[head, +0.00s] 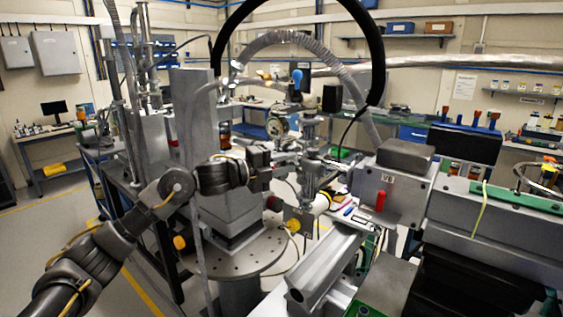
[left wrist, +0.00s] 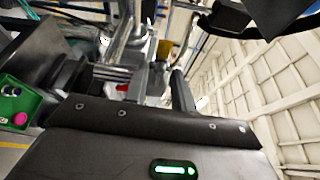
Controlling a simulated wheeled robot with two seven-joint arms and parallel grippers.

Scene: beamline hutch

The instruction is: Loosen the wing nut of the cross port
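My left gripper (head: 283,160) reaches in from the left in the head view, its tips close to the left side of a metal vacuum assembly (head: 310,158) of stacked flanges, which looks like the cross port. The wing nut is too small to make out. In the left wrist view, two dark fingers of my left gripper (left wrist: 162,88) stand apart, with blurred metal parts beyond them. I see nothing clearly clamped between them, and I cannot tell whether they touch the port. My right gripper is not in view.
A round steel plate (head: 235,252) with a grey block stands below my left arm. A black ring (head: 376,60) and a ribbed hose (head: 345,72) arch above. Floor is clear at left.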

